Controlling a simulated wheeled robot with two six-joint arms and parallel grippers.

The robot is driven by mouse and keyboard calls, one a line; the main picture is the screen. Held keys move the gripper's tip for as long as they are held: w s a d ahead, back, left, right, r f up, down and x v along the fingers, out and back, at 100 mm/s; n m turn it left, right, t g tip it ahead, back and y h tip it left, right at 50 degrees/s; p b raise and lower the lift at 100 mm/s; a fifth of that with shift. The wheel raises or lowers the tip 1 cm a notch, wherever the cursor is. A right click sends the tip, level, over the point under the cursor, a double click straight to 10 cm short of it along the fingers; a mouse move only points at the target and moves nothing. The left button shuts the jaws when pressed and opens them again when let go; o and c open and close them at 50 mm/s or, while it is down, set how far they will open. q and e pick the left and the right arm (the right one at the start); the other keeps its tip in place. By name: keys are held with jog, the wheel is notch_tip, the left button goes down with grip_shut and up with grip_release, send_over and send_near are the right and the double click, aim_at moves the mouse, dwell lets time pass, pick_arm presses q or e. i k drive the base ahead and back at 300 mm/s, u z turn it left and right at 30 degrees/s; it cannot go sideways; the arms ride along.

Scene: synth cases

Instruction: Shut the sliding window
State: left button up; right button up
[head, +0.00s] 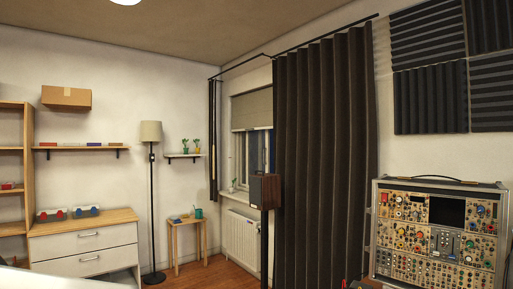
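The window (258,152) is in the wall recess near the middle of the head view, some way off across the room. Its upper part is covered by a pale roller blind (252,109). A dark curtain (325,165) hides its right side, and a speaker on a stand covers part of its lower area. Dark glass and a pale upright frame show below the blind. I cannot tell whether the sliding pane is open or shut. Neither of my grippers can be made out in this view.
A wooden speaker (264,191) on a stand and a white radiator (242,238) stand below the window. A small side table (187,223), a floor lamp (152,132) and a drawer cabinet (85,243) are left. A synthesizer case (438,183) stands right. Some wooden floor (205,275) shows.

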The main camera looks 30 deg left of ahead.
aim_at(258, 142)
jog(key=u, duration=0.35)
jog(key=k, duration=0.45)
jog(key=u, duration=1.1)
jog(key=i, duration=2.6)
jog(key=u, duration=0.15)
jog(key=i, duration=2)
jog(key=z, duration=0.25)
jog(key=i, duration=2.1)
jog(key=z, duration=0.85)
jog(key=i, duration=2.35)
jog(key=z, duration=0.45)
